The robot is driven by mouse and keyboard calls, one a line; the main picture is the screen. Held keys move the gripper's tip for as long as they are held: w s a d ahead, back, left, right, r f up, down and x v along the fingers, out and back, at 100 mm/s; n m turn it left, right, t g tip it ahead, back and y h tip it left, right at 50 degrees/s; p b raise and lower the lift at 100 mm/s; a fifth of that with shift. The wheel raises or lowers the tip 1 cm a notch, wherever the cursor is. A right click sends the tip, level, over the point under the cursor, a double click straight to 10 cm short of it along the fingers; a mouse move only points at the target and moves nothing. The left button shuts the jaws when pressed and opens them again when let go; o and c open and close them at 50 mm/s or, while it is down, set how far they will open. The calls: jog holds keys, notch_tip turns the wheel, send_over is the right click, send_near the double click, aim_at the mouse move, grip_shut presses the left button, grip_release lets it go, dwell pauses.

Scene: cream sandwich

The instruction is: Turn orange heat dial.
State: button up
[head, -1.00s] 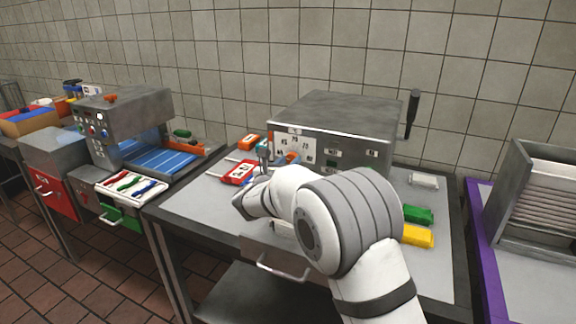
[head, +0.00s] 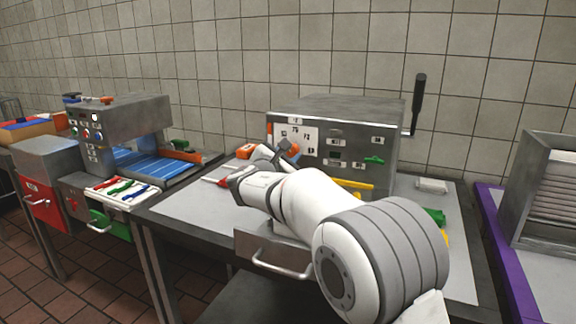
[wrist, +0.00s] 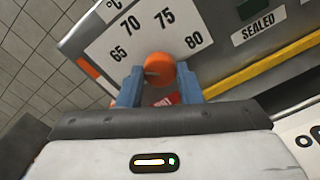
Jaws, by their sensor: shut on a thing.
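The orange heat dial (wrist: 160,68) sits on the white scale plate (wrist: 112,52) of the grey machine, below the numbers 70 and 75, with 65 to its left and 80 to its right. My gripper (wrist: 160,84) is shut on the dial, one blue finger on each side. I cannot tell clearly which number the dial points to. In the head view my gripper (head: 284,156) reaches the left part of the machine's front panel (head: 345,145), and my wrist and fingers largely cover the dial.
A yellow bar (wrist: 275,62) and a "SEALED" label (wrist: 258,26) lie right of the dial. An orange block (head: 246,151) is on the table left of my gripper. A black lever (head: 418,100) rises at the machine's right. A drawer handle (head: 283,268) juts out in front.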

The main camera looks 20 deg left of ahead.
jog(key=shift+m+b, duration=0.3)
jog(key=o, duration=1)
jog(key=s, duration=0.7)
jog(key=shift+s+a, duration=0.35)
jog(key=shift+s, duration=0.05)
